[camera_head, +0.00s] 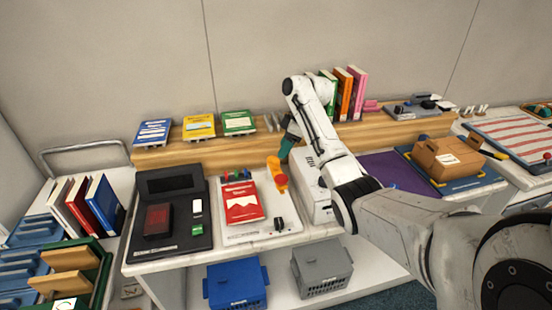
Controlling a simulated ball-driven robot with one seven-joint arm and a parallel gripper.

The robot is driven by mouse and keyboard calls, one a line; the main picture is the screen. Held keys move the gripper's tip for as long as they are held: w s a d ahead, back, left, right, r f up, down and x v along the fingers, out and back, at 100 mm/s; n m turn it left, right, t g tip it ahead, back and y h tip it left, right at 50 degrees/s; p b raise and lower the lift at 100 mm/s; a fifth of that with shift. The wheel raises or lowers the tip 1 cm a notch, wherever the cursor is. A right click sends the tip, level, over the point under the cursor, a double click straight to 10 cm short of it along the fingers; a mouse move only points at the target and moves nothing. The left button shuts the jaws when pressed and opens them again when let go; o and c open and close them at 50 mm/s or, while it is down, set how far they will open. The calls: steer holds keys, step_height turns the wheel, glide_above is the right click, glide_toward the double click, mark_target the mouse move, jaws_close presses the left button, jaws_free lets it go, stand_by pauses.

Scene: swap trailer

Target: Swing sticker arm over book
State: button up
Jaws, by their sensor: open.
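An orange sticker arm (275,165) with a red end stands at the right side of the book, at the plate's right rear. It does not lie across the book's cover in this view. My gripper (284,156) reaches down from above, its dark teal end close behind the orange arm. The fingertips are small and partly hidden, so I cannot tell whether they touch the orange arm. My gripper is open.
A black device (168,248) with a dark red block stands left of the plate. A white box (313,188) stands close on the right, partly behind my arm. Books stand along the wooden shelf (205,153) behind. Blue (236,284) and grey (321,270) baskets sit below.

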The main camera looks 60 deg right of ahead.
mark_target(277, 161)
steer(key=x, duration=0.6)
steer(key=shift+f+p, duration=0.2)
steer(key=shift+p, duration=0.1)
steer(key=shift+c, duration=0.5)
jaws_close()
